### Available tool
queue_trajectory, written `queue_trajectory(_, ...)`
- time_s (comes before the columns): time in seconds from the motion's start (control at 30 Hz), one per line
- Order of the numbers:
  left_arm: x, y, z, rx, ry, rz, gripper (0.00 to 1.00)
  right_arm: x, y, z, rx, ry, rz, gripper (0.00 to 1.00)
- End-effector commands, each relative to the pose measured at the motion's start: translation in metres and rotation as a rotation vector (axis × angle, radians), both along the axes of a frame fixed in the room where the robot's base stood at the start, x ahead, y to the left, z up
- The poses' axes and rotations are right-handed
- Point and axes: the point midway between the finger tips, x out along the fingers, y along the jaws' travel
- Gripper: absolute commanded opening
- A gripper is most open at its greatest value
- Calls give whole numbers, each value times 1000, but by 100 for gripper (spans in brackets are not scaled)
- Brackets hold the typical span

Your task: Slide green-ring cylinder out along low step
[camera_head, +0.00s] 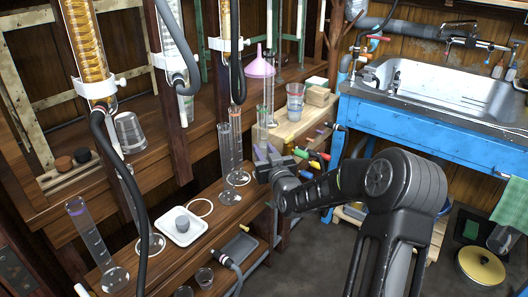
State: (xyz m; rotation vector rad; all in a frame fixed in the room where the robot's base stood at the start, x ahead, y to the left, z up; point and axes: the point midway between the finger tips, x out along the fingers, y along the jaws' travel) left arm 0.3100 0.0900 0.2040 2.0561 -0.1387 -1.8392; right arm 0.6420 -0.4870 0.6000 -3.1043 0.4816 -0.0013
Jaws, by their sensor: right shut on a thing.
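My right gripper (268,163) reaches in from the right over the right end of the low wooden step (205,192). It is shut on a clear glass cylinder (262,124), whose upper part stands up above the jaws and looks faintly green. Its lower part and base are hidden behind the gripper, so I cannot tell whether it touches the step. Just left of it, clear of the jaws, stands a tall clear cylinder (225,150) on a round foot. My left gripper is not in view.
A purple-ringed cylinder (88,238) stands at the step's left end. Condensers and black hoses hang in front of the upper shelf. A blue sink bench (430,137) stands right.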

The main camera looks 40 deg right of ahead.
Motion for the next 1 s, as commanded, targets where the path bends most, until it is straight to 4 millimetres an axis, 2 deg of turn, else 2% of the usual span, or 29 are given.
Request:
queue_trajectory(0.3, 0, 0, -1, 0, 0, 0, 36, 0, 0, 0, 0, 0, -1, 0)
queue_trajectory(0.33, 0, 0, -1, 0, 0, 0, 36, 0, 0, 0, 0, 0, -1, 31)
queue_trajectory(0.6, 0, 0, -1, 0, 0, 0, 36, 0, 0, -1, 0, 1, -1, 53)
queue_trajectory(1.0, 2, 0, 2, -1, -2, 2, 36, -6, 1, -1, 1, 4, 0, 54)
